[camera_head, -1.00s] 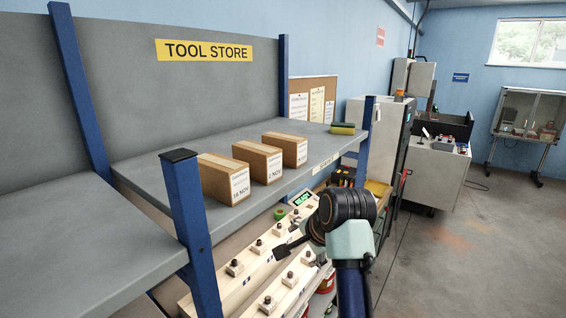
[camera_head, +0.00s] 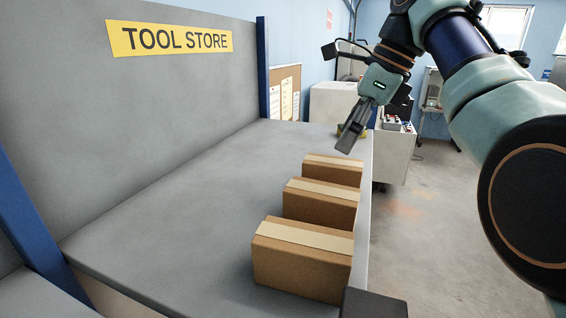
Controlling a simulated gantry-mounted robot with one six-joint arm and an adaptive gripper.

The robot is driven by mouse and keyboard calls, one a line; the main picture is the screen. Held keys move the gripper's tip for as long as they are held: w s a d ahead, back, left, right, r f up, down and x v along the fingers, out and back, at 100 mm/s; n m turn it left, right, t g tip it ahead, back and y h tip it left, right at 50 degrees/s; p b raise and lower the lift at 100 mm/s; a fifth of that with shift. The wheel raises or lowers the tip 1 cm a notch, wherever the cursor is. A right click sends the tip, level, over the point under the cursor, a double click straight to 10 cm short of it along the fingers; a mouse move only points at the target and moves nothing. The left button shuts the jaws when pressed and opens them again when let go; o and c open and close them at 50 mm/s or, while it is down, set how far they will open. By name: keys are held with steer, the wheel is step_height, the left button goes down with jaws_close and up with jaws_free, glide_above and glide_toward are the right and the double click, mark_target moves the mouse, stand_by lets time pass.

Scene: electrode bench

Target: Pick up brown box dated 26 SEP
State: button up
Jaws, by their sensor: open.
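Three brown boxes with pale tape along their tops stand in a row near the shelf's right edge: a near box (camera_head: 300,272), a middle box (camera_head: 318,210) and a far box (camera_head: 338,175). Their date labels do not show from here, so I cannot tell which is dated 26 SEP. My gripper (camera_head: 349,142) is open and empty, pointing down just above the far box in the picture. How far it is from that box in depth is unclear.
The grey shelf (camera_head: 180,200) is clear left of the boxes. A blue post (camera_head: 263,70) stands at its back. A dark post top (camera_head: 373,303) is beside the near box.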

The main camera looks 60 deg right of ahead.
mark_target(339, 162)
steer(key=shift+s+f, duration=0.1)
steer(key=shift+f, duration=0.05)
step_height(339, 162, down, 2)
steer(key=shift+a+f+b, duration=0.1)
steer(key=shift+f+b, duration=0.05)
steer(key=shift+b, duration=0.9)
steer(key=b+x, duration=0.4)
steer(key=x, duration=0.1)
steer(key=shift+f, duration=0.3)
steer(key=shift+r, duration=0.15)
steer(key=shift+f, duration=0.25)
steer(key=c, duration=1.5)
